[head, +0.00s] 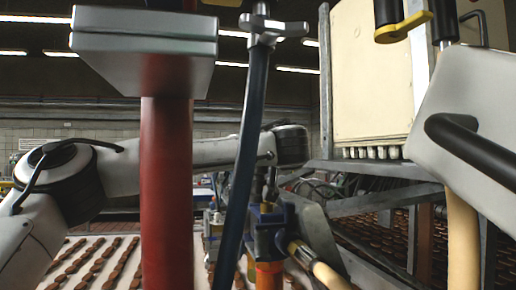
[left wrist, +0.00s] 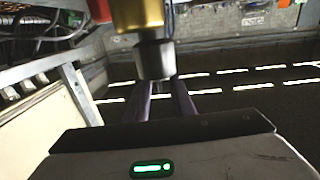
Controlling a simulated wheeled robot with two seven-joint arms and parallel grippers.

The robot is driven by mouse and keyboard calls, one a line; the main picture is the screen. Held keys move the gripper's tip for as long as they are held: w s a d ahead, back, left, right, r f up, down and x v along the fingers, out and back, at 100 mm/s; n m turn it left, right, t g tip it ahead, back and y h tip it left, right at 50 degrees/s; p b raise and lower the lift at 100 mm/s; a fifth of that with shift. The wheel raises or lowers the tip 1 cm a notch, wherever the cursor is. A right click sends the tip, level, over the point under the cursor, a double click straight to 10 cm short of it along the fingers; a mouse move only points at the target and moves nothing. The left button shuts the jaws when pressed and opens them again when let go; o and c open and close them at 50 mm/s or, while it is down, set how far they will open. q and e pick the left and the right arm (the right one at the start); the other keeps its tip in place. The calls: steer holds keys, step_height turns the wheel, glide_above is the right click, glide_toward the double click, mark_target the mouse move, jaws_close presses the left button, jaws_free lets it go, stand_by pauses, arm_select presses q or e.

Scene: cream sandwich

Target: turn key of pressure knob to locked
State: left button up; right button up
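The likely pressure knob (left wrist: 153,60) has a dark grey cap under a gold body (left wrist: 138,14) in the left wrist view. Its key is too small to make out; something thin shows just below the cap, between the fingers. My left gripper (left wrist: 168,90) has two dark fingers with a gap between them, reaching toward the cap; whether they touch it I cannot tell. In the head view my left arm passes behind a red post, and its gripper (head: 270,182) points down above blue and yellow fittings (head: 265,225), partly hidden. My right gripper is not in view.
A red post (head: 166,200) with a grey box (head: 145,50) and a dark hose (head: 250,130) with a metal fitting (head: 268,27) stand in front of my left arm. A cream panel (head: 370,80) and metal frame (head: 385,200) stand right. Conveyors with brown biscuits (head: 100,262) lie low left.

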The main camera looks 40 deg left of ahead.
arm_select(q)
steer(key=shift+c, duration=0.5)
jaws_close()
